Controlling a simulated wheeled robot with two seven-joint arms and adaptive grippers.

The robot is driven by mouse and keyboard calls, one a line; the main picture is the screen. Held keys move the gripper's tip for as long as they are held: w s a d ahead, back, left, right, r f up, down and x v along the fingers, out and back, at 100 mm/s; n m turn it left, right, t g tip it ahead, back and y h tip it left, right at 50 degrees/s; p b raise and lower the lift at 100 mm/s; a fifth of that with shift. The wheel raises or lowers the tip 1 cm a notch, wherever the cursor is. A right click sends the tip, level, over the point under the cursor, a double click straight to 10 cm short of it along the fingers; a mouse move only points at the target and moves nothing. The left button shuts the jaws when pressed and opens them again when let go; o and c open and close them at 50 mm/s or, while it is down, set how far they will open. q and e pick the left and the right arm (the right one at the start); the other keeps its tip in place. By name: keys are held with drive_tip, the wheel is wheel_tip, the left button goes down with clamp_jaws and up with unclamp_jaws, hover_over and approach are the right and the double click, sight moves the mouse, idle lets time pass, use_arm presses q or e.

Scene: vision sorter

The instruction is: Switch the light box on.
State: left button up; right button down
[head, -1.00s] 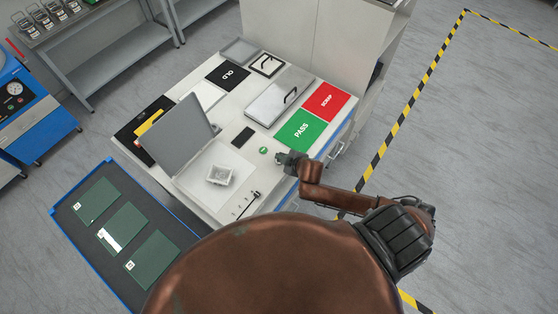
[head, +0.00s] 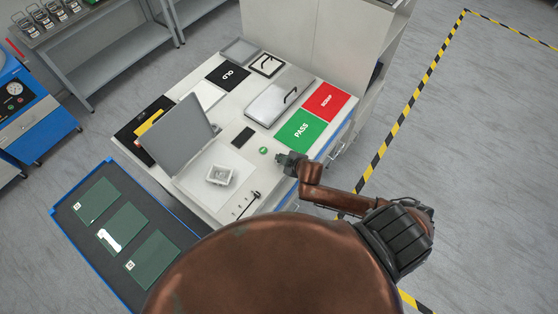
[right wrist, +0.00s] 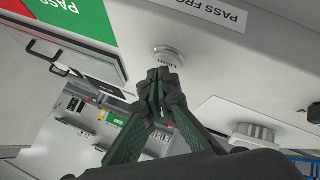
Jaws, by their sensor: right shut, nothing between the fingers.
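A small round green button (head: 263,150) sits on the white worktop, left of my right gripper (head: 282,158). In the right wrist view, a pale round button (right wrist: 168,56) stands just beyond the tips of my right gripper (right wrist: 162,75). Its fingers are shut together and empty. The tips are close to this button; I cannot tell whether they touch it. No light box is clearly marked. A raised grey panel (head: 178,136) stands behind a white base plate (head: 205,160), and I cannot tell whether these are the light box or whether any light is on. My left gripper is not in view.
Green PASS (head: 298,130) and red (head: 326,101) mats lie at the worktop's right side, beside a handled grey box (head: 279,102). A dark tray (head: 165,226) with green boards stands at the lower left.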

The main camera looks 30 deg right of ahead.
drive_tip(key=shift+f, duration=0.45)
idle(0.6)
drive_tip(key=shift+r+p, duration=0.85)
drive_tip(key=shift+p, duration=0.05)
wheel_tip(320, 180, up, 5)
drive_tip(key=p, duration=0.5)
drive_tip(key=shift+r+p, duration=0.1)
drive_tip(key=shift+p, duration=0.2)
idle(0.7)
